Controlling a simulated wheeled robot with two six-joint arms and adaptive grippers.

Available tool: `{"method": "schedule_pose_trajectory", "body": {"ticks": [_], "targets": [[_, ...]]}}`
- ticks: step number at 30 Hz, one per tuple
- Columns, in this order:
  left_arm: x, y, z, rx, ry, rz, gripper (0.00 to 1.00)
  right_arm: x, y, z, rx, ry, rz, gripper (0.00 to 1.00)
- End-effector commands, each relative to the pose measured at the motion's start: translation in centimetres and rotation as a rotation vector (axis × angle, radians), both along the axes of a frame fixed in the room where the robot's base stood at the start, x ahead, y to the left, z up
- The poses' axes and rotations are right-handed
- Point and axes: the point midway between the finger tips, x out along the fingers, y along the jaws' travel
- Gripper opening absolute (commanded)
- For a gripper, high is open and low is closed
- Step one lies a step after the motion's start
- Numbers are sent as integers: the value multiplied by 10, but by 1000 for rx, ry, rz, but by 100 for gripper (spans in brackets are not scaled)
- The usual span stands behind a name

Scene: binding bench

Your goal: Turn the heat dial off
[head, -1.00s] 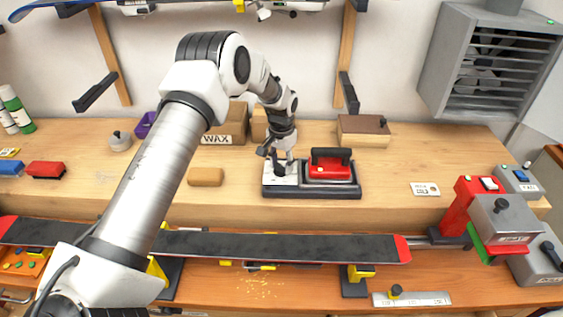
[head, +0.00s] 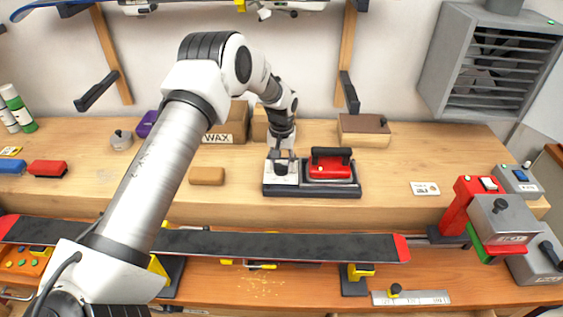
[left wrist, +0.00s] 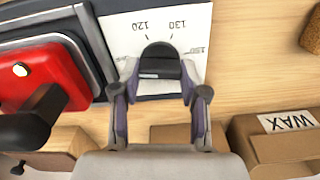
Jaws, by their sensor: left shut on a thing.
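The heat dial (left wrist: 160,68) is a black knob on a white plate with printed numbers; 120 and 130 can be read in the left wrist view. The plate (head: 284,180) is the left part of the dark iron stand (head: 312,191). A red iron (head: 330,172) with a black handle rests on the right part. My left gripper (left wrist: 157,85) points down over the plate, its two fingers on either side of the dial and shut on it. In the head view the gripper (head: 281,158) partly hides the dial. My right gripper is not in view.
A tan block (head: 207,176) lies left of the stand, and the WAX box (head: 228,128) stands behind. A small white card (head: 424,188) lies to the right. A long dark ski (head: 290,246) spans the lower bench in front. Bench on both sides of the stand is mostly clear.

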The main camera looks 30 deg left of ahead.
Motion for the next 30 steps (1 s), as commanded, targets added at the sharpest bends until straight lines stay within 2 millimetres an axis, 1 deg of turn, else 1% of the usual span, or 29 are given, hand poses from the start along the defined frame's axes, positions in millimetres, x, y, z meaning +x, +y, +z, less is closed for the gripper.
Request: {"method": "schedule_pose_trajectory", "body": {"ticks": [1, 5, 6, 7, 16, 20, 23, 30], "targets": [[-3, -1, -4, -3, 10, 1, 9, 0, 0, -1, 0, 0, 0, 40], [-3, -1, -4, -3, 10, 1, 9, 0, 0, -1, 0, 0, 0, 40], [-3, -1, -4, -3, 9, 1, 58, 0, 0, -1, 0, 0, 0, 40], [-3, -1, -4, -3, 9, 1, 68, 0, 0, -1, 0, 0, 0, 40], [-1, 0, -1, -1, 3, 0, 69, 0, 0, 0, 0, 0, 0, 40], [0, 0, 10, -1, 0, -1, 69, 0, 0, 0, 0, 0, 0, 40], [1, 0, 31, -1, -1, 0, 69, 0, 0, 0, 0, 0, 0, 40], [1, 0, 91, -1, 0, -1, 69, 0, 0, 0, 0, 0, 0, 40]]}}
